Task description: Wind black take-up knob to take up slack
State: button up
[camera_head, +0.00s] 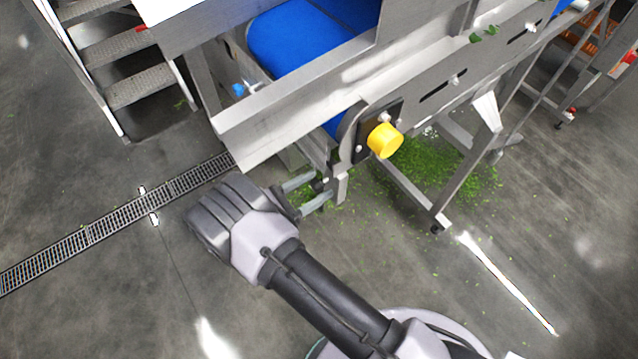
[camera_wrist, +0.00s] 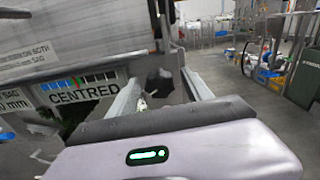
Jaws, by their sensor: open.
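The black take-up knob (camera_wrist: 160,84) shows in the wrist view between my two fingers, below a metal bracket at the conveyor's end. In the head view only a small dark part of it (camera_head: 318,186) shows by the fingertips. My gripper (camera_head: 322,187) is open, with one finger on either side of the knob; it also shows in the wrist view (camera_wrist: 164,79). I cannot tell whether either finger touches the knob. The blue belt (camera_head: 300,38) runs in the steel conveyor frame (camera_head: 290,105) above my gripper.
A yellow round cap (camera_head: 385,140) sticks out from the frame's side, right of my gripper. A sign reading "CENTRED" (camera_wrist: 78,95) is at left in the wrist view. Metal steps (camera_head: 130,88) stand at left. Green scraps (camera_head: 440,170) lie under the conveyor. Floor in front is mostly clear.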

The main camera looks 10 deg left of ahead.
jog(key=shift+w+d, duration=0.5)
jog(key=shift+w, duration=0.05)
grip_shut()
jog(key=shift+m, duration=0.4)
